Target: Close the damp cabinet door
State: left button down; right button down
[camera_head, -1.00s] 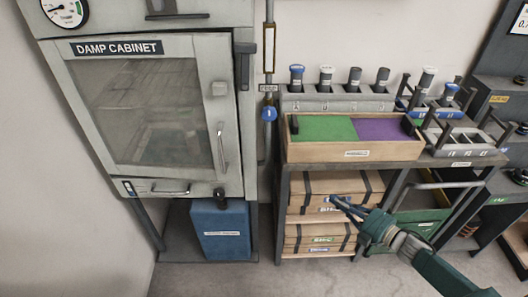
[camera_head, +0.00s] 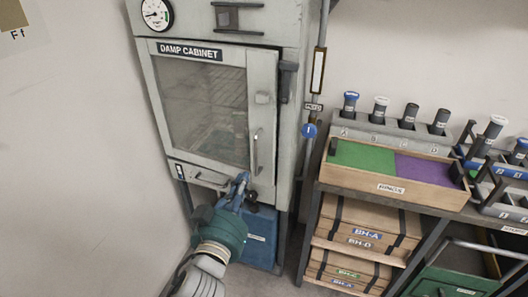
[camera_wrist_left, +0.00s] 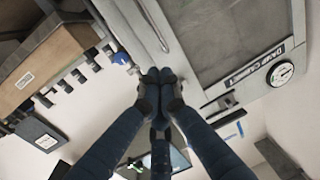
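The damp cabinet (camera_head: 290,150) stands left of centre in the head view. Its door (camera_head: 262,105) has a glass pane and a vertical bar handle (camera_head: 254,152). A dark line runs along the door's right edge; how far the door stands from the frame is hard to tell. My left gripper (camera_head: 241,181) is in front of the cabinet's lower part, below the handle. In the left wrist view its fingertips (camera_wrist_left: 159,76) meet with nothing visible between them, and the handle (camera_wrist_left: 147,22) shows beyond them. Contact with the door cannot be told. My right gripper is out of view.
A blue box (camera_head: 262,240) sits under the cabinet, partly behind my left arm. To the right stands a shelf unit with a green and purple tray (camera_head: 390,188) and cardboard boxes (camera_head: 365,225). A pipe (camera_head: 318,70) runs beside the cabinet.

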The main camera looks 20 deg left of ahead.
aim_at(255, 151)
pick_arm(q)
jog(key=w+p, duration=0.1)
jog(key=w, duration=0.7)
jog(key=w+a+p, duration=0.1)
jog(key=w, duration=0.4)
jog(key=shift+f+p, duration=0.1)
jog(key=shift+p, duration=0.2)
jog(key=shift+w, duration=0.1)
